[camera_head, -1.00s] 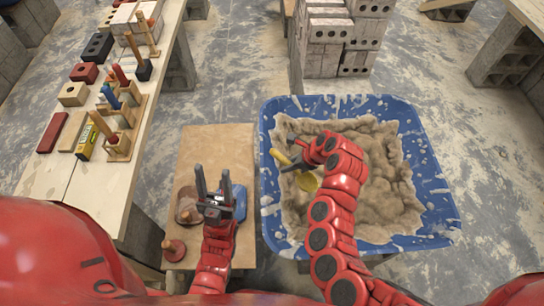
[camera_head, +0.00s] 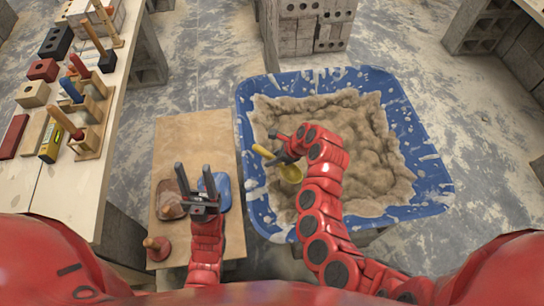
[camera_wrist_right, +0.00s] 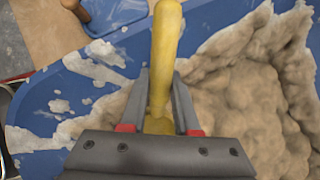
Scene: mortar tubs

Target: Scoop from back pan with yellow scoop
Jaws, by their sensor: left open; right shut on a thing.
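A large blue tub (camera_head: 425,160) holds lumpy tan mortar (camera_head: 360,135). My right gripper (camera_head: 278,157) is over the left part of the tub, shut on the yellow scoop (camera_head: 291,173). The scoop's bowl is at or just above the mortar; I cannot tell if it touches. In the right wrist view the scoop's yellow handle (camera_wrist_right: 165,55) stands between the fingers, and its bowl is mostly hidden. My left gripper (camera_head: 193,174) is open and empty above the small wooden table (camera_head: 190,132). A blue pan (camera_head: 221,190) and a brown pan (camera_head: 166,193) are on that table beside it.
A wooden plank bench (camera_head: 70,195) at left carries bricks, wooden-handled tools and a yellow level (camera_head: 51,142). A stack of grey blocks (camera_head: 311,30) stands behind the tub. The small table's far half is clear.

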